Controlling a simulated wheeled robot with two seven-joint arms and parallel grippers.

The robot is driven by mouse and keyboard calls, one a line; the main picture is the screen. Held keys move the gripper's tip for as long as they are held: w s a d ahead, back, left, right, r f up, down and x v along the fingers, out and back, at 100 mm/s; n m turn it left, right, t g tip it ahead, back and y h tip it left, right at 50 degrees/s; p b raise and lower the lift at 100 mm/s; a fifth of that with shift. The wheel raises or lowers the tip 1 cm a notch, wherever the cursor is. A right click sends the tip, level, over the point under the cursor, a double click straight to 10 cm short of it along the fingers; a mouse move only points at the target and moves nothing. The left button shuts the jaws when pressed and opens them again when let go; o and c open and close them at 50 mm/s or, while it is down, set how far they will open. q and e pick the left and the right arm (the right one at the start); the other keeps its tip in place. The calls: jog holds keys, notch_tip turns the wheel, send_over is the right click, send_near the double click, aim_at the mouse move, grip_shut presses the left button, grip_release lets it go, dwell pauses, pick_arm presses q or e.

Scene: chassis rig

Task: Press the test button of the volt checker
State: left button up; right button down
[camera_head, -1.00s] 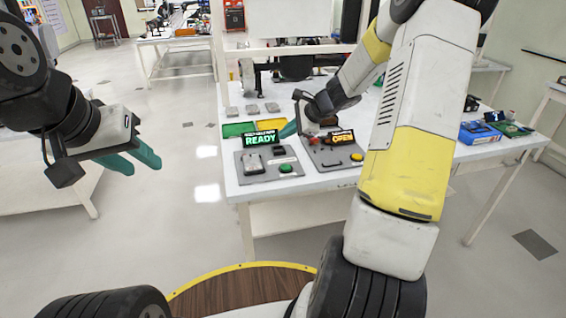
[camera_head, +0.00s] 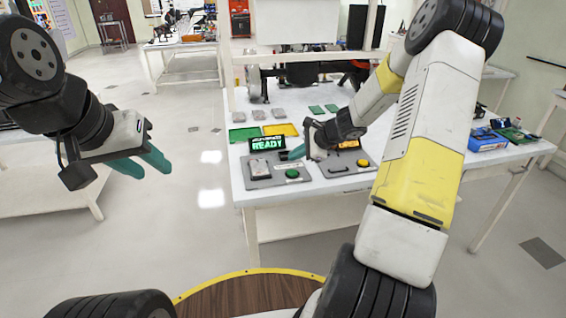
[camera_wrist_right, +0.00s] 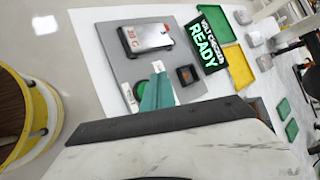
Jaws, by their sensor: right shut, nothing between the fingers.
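The volt checker is a grey panel (camera_head: 262,183) at the table's front left, with a lit green READY sign (camera_head: 268,143). Its round green button (camera_head: 292,174) shows in the head view and, partly hidden behind my fingers, in the right wrist view (camera_wrist_right: 122,98). A grey device with red markings (camera_wrist_right: 145,37) lies on the panel. My right gripper (camera_head: 292,153) is shut and empty, its teal fingers (camera_wrist_right: 157,92) over the panel, beside the button in the wrist view. I cannot tell the gap in height. My left gripper (camera_head: 153,168) is open and empty, away from the table.
A second grey panel with a yellow button (camera_head: 364,162) stands to the right, its sign partly hidden by my right arm. Green (camera_head: 244,134) and yellow (camera_head: 280,129) trays lie behind the checker. A blue box (camera_head: 487,140) lies at the table's right.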

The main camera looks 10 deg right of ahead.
aim_at(295, 173)
jog(key=shift+f, duration=1.65)
dwell(0.8)
jog(key=shift+f, duration=0.4)
jog(key=shift+f, duration=0.45)
dwell(0.4)
dwell(0.4)
jog(key=shift+r, duration=0.85)
jog(key=shift+r, duration=2.5)
